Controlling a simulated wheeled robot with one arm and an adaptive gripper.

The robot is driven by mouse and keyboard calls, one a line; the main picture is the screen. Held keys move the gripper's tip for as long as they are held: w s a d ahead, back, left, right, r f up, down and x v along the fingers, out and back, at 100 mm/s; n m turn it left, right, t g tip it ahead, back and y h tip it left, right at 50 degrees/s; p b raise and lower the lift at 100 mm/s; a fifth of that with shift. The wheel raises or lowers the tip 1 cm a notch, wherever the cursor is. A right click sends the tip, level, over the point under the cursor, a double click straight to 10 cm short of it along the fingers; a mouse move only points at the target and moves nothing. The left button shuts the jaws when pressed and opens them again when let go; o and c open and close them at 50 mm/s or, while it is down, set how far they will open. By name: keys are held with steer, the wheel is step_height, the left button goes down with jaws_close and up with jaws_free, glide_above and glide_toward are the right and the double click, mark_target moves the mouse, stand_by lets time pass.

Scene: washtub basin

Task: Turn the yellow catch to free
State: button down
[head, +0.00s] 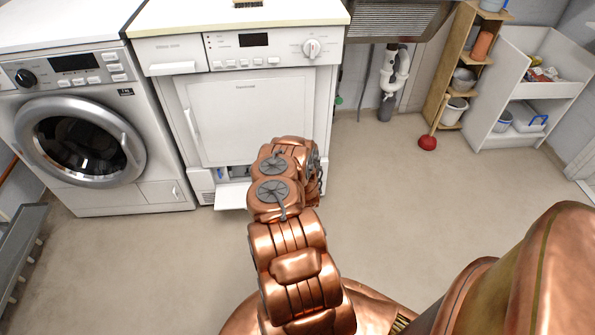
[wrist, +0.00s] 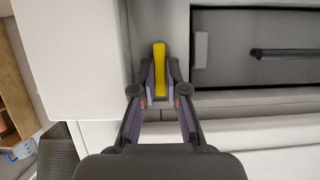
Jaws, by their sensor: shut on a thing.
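The yellow catch (wrist: 159,56) is a short bar at the top middle of the wrist view, its long side running up and down in the picture. My gripper (wrist: 160,82) has one dark fingertip on each side of it and is shut on it. The lower end of the catch lies between the fingertips. In the head view my copper arm covers the catch and my gripper, in front of the white dryer (head: 248,108). Low on the dryer a small flap (head: 232,196) is hanging open.
A grey recessed panel (wrist: 265,60) with a dark bar lies right of the catch, and a pale panel (wrist: 70,50) stands at left. A washing machine (head: 85,140) stands left of the dryer. A red plunger (head: 427,142) is at the shelf's foot. The floor (head: 400,200) at right is clear.

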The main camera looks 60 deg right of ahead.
steer(key=shift+d+r, duration=0.15)
steer(key=c, duration=1.2)
jaws_free()
